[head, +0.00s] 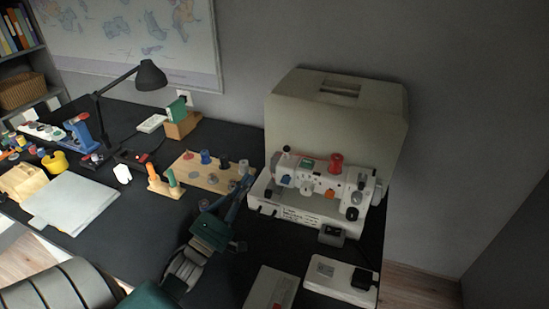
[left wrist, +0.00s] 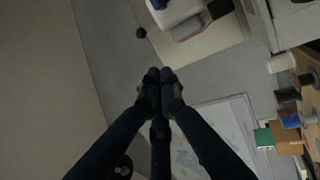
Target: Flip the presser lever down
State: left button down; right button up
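The white sewing machine (head: 345,190) stands on the desk at centre right, with a red spool on top and small coloured parts on its front. Its presser lever is too small to pick out with certainty. My left gripper (head: 250,174) reaches up from below and its tips are close to the machine's left end. In the left wrist view the two dark fingertips (left wrist: 159,74) are together with nothing visible between them. Part of the white machine (left wrist: 178,12) shows beyond them at the top. My right gripper is not in view.
A large beige case (head: 335,105) stands behind the machine. A wooden board (head: 205,172) with spools lies left of my gripper. A white foot pedal (head: 335,275) lies in front of the machine. A black lamp (head: 150,76) stands at the back left.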

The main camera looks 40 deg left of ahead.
aim_at(287, 151)
pick_arm(q)
jog(key=w+d+r+p, duration=0.2)
jog(key=w+r, duration=0.1)
jog(key=w, duration=0.7)
jog(key=shift+d+r, duration=0.15)
jog(key=shift+d, duration=0.15)
